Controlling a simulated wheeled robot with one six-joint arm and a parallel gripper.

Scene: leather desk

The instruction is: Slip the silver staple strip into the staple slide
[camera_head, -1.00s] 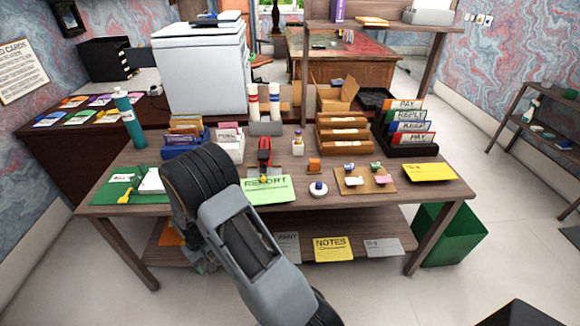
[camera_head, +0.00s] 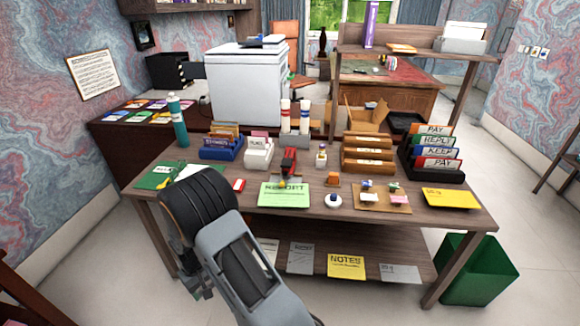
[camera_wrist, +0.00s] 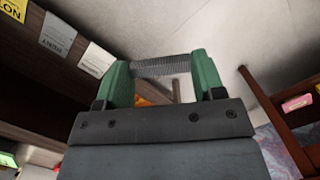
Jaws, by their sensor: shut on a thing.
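In the wrist view, the silver staple strip (camera_wrist: 163,66) lies crosswise between the green fingers of my gripper (camera_wrist: 160,72), which is shut on its two ends. In the head view my arm hides most of the gripper, and the strip does not show. A red stapler (camera_head: 289,158) stands on the desk behind the green card (camera_head: 284,194). A small metallic part shows at its front, but I cannot make out the staple slide clearly. The gripper is low in front of the desk, left of the stapler and well apart from it.
The wooden desk (camera_head: 310,215) has a lower shelf with cards, including a yellow NOTES card (camera_head: 345,265). Letter holders (camera_head: 220,148), wooden trays (camera_head: 368,160) and a corkboard (camera_head: 383,203) crowd its top. A green bin (camera_head: 478,268) stands at the right. Dark wooden furniture (camera_wrist: 285,130) shows beside the gripper.

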